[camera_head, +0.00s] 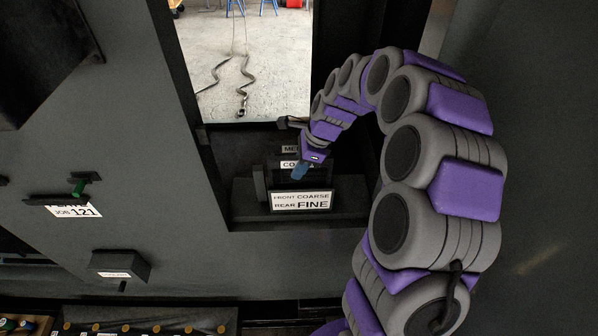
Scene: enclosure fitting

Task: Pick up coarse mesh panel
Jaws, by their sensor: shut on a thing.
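My gripper (300,171) is at the end of my grey and purple arm, just above a dark rack (254,216) in the opening. Its bluish tip is at the top of a dark panel with a white label, partly covered, that begins "CO" (288,164); I take this for the coarse mesh panel. The gripper is shut on it. The panel is upright at the rack; its mesh and lower part are too dark or hidden. Another partly covered label, beginning "ME" (290,149), is just behind it. The rack's front sign (301,201) reads "FRONT COARSE REAR FINE".
Dark frame walls stand close on both sides of the opening. A bright concrete floor (215,50) with a dark cable shows beyond it.

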